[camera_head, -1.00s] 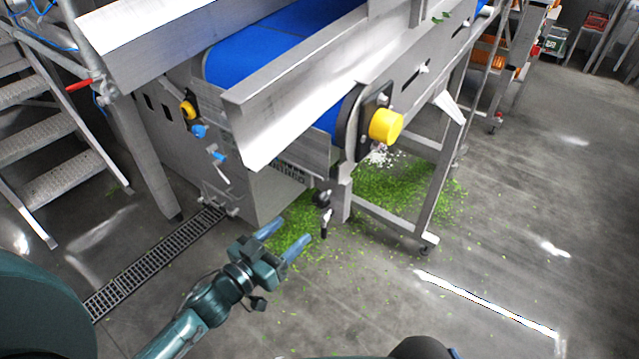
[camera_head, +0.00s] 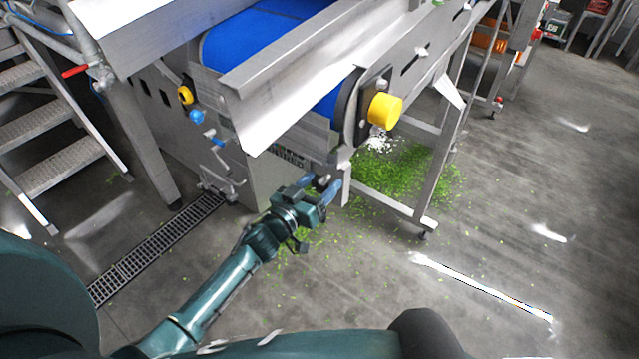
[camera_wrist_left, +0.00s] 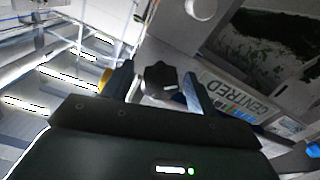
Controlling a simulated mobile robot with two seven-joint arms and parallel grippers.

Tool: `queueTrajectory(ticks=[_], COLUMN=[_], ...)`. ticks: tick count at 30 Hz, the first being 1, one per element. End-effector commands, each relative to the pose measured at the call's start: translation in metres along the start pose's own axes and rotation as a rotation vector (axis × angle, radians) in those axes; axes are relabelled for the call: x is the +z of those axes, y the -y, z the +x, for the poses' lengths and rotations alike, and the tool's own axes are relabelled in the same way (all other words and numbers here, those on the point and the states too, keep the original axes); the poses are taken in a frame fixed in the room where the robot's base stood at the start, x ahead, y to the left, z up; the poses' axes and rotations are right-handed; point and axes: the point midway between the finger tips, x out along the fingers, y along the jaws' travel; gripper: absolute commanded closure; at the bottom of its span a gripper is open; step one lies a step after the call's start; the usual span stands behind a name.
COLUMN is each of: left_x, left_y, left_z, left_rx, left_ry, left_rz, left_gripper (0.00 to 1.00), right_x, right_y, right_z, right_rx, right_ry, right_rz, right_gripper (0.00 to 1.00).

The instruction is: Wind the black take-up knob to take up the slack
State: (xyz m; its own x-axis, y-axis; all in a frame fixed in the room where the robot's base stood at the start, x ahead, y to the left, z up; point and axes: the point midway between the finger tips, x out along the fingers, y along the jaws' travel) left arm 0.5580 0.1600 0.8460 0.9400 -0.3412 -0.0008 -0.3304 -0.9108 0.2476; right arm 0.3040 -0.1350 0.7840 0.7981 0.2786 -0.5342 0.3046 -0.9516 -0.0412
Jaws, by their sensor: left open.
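The black take-up knob (camera_wrist_left: 160,78) is a dark lobed knob near the low end of the conveyor frame. In the left wrist view it shows between the two fingers of my left gripper (camera_wrist_left: 157,87), with gaps on both sides. In the head view my left gripper (camera_head: 319,185) is open at the conveyor's lower corner, and its blue fingers flank the knob (camera_head: 322,182), which is partly hidden there. I cannot tell whether a finger touches it. My right gripper is out of view.
The blue conveyor belt (camera_head: 255,45) runs above, with a yellow knob (camera_head: 385,109) on its side. Green scraps (camera_head: 405,175) litter the floor. A floor drain (camera_head: 150,250) and metal stairs (camera_head: 50,125) are at left.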

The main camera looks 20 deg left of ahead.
Motion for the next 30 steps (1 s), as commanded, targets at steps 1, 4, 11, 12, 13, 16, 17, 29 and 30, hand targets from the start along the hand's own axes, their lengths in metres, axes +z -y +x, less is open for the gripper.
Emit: queueTrajectory(ticks=[1,4,11,12,13,16,17,29,30], left_x=[-0.0004,-0.0004,-0.0003,-0.0004,-0.0003,-0.0003,-0.0003,-0.0002,-0.0002], left_y=[-0.0003,-0.0003,-0.0001,-0.0001,-0.0001,0.0000,0.0000,0.0000,0.0000], left_z=[0.0016,0.0021,0.0017,0.0016,0.0016,0.0015,0.0015,0.0013,0.0013], left_rx=[0.001,0.001,0.000,0.000,0.000,0.000,0.000,0.000,0.000], left_ry=[-0.001,-0.001,-0.001,-0.001,0.000,0.000,0.000,0.000,0.000], left_rz=[0.000,0.000,0.000,0.000,0.000,0.000,0.000,0.006,0.010], left_gripper=[0.42,0.42,0.49,0.52,0.55,0.63,0.66,0.86,0.86], right_x=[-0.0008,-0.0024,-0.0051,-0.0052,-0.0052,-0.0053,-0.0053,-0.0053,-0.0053], right_y=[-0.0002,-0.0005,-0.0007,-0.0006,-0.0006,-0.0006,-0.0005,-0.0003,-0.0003], right_z=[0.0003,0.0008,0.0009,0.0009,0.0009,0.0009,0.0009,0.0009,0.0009], right_rx=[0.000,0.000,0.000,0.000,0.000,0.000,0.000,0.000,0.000], right_ry=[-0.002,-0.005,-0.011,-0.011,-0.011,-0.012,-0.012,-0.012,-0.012], right_rz=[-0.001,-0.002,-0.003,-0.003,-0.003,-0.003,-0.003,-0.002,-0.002], right_gripper=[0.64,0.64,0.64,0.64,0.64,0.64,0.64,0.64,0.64])
